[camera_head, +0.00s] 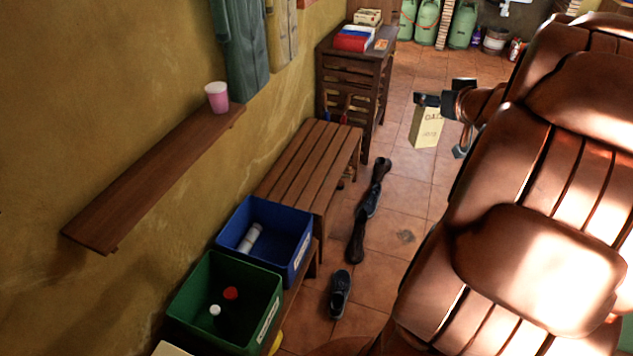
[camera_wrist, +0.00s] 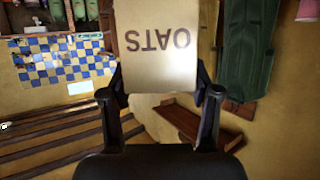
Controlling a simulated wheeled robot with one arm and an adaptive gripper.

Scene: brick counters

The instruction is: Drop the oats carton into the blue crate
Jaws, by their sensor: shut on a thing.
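The oats carton (camera_head: 427,127) is a pale yellow box, held in the air over the tiled floor in the head view. It also shows in the wrist view (camera_wrist: 156,62), with its OATS lettering upside down. My gripper (camera_wrist: 160,95) is shut on the carton, one finger on each side. The gripper also shows at the carton's top in the head view (camera_head: 432,101). The blue crate (camera_head: 290,245) stands at lower centre-left, well apart from the carton, with a white cylindrical item inside it.
A green crate (camera_head: 197,288) with bottles stands in front of the blue one. A slatted bench (camera_head: 312,158) and a wooden cabinet (camera_head: 365,55) line the wall. A wall shelf (camera_head: 150,180) holds a pink cup (camera_head: 217,97). Shoes (camera_head: 340,293) lie on the floor.

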